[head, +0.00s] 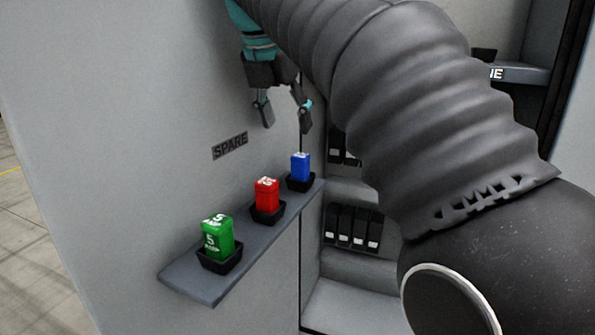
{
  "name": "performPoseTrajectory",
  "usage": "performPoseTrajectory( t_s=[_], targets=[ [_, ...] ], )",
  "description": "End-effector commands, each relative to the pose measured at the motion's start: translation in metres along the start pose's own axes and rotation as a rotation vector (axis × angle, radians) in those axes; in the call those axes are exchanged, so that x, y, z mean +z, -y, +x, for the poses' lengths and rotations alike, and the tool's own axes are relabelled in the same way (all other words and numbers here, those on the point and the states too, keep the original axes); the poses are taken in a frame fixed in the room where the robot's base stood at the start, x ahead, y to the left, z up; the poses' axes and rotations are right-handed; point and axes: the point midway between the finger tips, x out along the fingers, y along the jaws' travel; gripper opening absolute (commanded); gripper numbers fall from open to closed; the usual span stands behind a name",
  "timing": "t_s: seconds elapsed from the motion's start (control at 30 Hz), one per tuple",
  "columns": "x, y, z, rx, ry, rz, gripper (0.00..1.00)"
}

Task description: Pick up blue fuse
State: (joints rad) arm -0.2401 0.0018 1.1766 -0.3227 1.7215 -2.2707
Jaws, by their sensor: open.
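The blue fuse (300,166) stands upright in a small black holder (300,184) at the far right end of a grey shelf. My gripper (284,125) is open and empty, with its fingers pointing down. In the picture it is above the blue fuse and a little to the left, apart from it. No fuse is hidden by the gripper.
A red fuse (267,194) and a green fuse (218,237) stand in their own holders on the same shelf (196,278). A "SPARE" label (230,146) is on the wall behind. Right of the shelf is an open cabinet with several dark modules (352,227). My arm covers much of the right side.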

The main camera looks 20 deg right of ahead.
Motion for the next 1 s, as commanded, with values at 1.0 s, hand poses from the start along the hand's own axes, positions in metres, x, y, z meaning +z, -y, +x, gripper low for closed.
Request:
performPoseTrajectory(
  t_s=[1.0],
  targets=[
    [0.007,0.004,0.105,0.001,-0.001,-0.003,0.60]
  ],
)
